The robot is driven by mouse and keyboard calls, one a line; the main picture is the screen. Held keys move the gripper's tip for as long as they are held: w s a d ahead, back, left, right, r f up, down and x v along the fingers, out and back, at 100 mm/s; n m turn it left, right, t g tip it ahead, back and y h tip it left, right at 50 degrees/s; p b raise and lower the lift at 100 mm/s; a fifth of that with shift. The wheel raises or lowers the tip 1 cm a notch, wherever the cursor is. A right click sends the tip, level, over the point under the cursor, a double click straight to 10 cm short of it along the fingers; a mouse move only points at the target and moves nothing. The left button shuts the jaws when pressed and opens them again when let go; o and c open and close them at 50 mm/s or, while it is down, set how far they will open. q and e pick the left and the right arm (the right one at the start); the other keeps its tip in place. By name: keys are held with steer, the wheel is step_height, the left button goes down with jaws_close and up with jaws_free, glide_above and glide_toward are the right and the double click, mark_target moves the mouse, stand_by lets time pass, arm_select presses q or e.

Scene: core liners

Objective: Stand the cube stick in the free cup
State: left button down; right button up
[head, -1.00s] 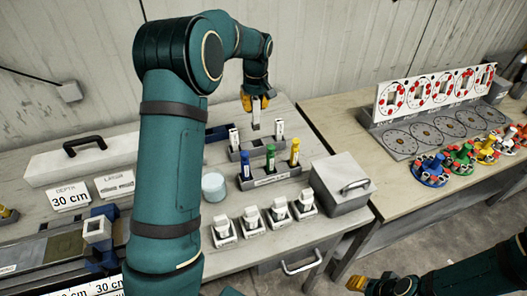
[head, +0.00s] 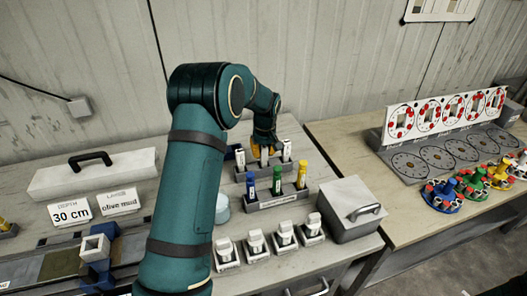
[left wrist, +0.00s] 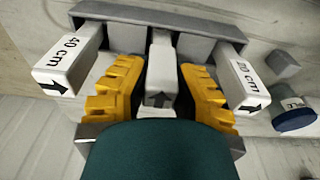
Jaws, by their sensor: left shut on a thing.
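My left gripper (head: 266,146) is shut on the middle white cube stick (head: 264,157), also seen between its yellow fingers (left wrist: 160,85) in the left wrist view. The stick (left wrist: 161,68) is upright at the middle place of the grey rack (left wrist: 215,22), between two labelled white sticks. The left one (left wrist: 68,62) reads 40 cm; the right one (left wrist: 243,82) appears to read 20 cm. The held stick's lower end is hidden, so I cannot tell how deep it sits in the cup. My right gripper is out of view.
A rack with blue, green and yellow markers (head: 276,180) stands just in front. Several white-topped blocks (head: 256,242) line the table's front. A grey box (head: 348,205) with a handle is at the right. A pale round container (head: 221,208) is left of the marker rack.

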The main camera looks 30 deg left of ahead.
arm_select(q)
steer(key=c, duration=0.9)
jaws_free()
steer(key=shift+f, duration=0.1)
steer(key=shift+r, duration=0.3)
steer(key=r, duration=0.4)
steer(key=r+p, duration=0.1)
steer(key=r, duration=0.2)
steer(key=s+d+r, duration=0.1)
steer(key=r, duration=0.3)
steer(key=shift+d+r, duration=0.1)
steer(key=shift+r, duration=0.25)
